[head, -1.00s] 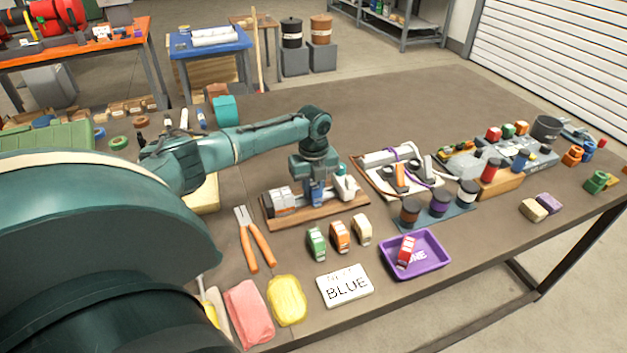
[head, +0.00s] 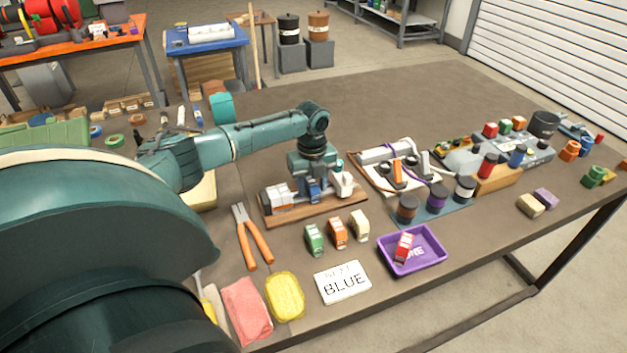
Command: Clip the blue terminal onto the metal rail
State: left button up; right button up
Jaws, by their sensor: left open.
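The blue terminal (head: 314,189) is at the metal rail on a wooden board (head: 318,213), near the middle of the head view. White and grey blocks (head: 278,195) sit on the left part of the rail, and a pale piece (head: 342,184) is at its right end. My left gripper (head: 313,181) points down over the blue terminal, with its jaws open around or just above it. The gripper hides the terminal's top and much of the rail, so I cannot tell whether the terminal is seated. My right gripper is not in view.
Green (head: 314,239), orange (head: 338,233) and cream (head: 360,225) terminals stand in front of the board. A purple tray (head: 428,262) holds a red terminal (head: 403,247). A card (head: 342,282) reads "BLUE". Orange-handled pliers (head: 252,238) lie left. Another wired board (head: 395,170) stands close right.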

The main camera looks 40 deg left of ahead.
aim_at(312, 182)
pick_arm(q)
notch_tip(312, 182, up, 13)
dwell(0.3)
